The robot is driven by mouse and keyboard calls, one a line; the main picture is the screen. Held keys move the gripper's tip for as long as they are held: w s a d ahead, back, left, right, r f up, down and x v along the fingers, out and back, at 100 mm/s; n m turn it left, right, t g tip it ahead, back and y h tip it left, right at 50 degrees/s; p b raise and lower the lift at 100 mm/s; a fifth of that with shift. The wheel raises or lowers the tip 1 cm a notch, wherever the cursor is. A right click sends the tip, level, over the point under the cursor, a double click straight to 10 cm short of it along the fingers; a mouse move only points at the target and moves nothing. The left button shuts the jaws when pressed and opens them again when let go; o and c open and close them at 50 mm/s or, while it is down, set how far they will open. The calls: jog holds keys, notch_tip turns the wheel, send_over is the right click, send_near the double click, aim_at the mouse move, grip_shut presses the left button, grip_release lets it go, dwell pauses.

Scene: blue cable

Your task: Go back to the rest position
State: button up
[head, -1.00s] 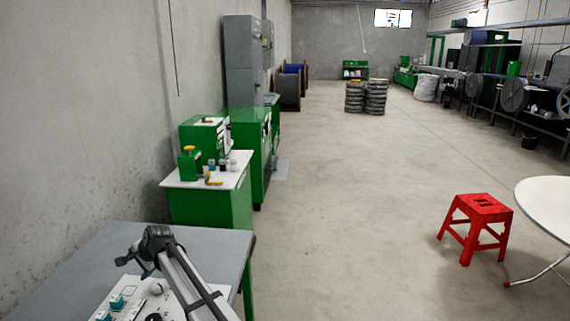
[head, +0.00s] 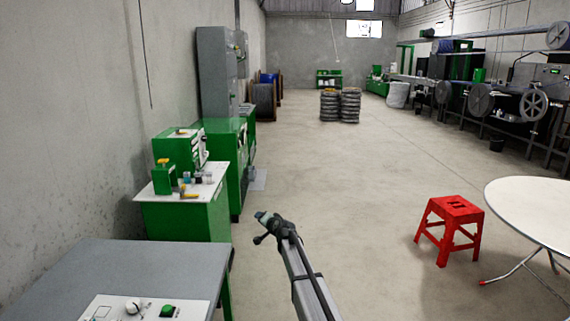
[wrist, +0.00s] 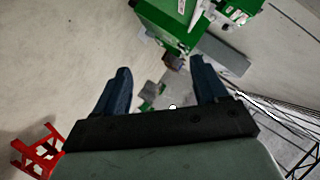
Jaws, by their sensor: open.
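My gripper shows in the wrist view (wrist: 162,80) with its two dark blue fingers spread wide apart and nothing held between them. Green equipment and the floor show beyond the fingers. In the head view my arm reaches up from the bottom edge, right of the grey-topped table (head: 120,265), over the concrete floor. Its end is small there, so the fingers cannot be made out. No blue cable can be made out in the gripper.
A white panel (head: 190,312) with a white knob and a green button is at the table's front. A green cabinet with a white top (head: 150,193) stands behind. A red stool (head: 452,210) and round white table (head: 545,205) are at right. Floor between is clear.

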jog(key=w+d+m+t+h, duration=0.1)
jog(key=w+d+t+h, duration=0.15)
jog(key=d, duration=1.35)
jog(key=w+d+t+h, duration=0.1)
jog(key=w+d+h, duration=0.15)
jog(key=d, duration=1.35)
jog(key=s+d+f+h, duration=0.3)
jog(key=s+d+f, duration=0.25)
jog(key=d, duration=0.45)
jog(key=s+a+f+n+g+y, duration=0.1)
jog(key=s+a+f+g, duration=0.35)
jog(key=s+f, duration=0.7)
jog(key=s+a+f+n+g+y, duration=0.25)
jog(key=s+a+f, duration=0.25)
jog(key=s+f, duration=0.6)
jog(key=s+a+f+n+g+y, duration=0.1)
jog(key=s+a+f+g, duration=0.3)
jog(key=s+f, duration=0.7)
jog(key=s+a+f+g, duration=0.2)
jog(key=s+f+g, duration=0.15)
jog(key=s, duration=0.85)
jog(key=s+a+f+g, duration=0.2)
jog(key=s+f, duration=0.3)
jog(key=s, duration=0.7)
jog(key=s+r+n+g+h, duration=0.1)
jog(key=s+g, duration=0.5)
jog(key=s, duration=1.5)
jog(key=shift+s+d+r+n+h, duration=0.4)
jog(key=shift+n+h, duration=0.15)
jog(key=shift+h, duration=0.1)
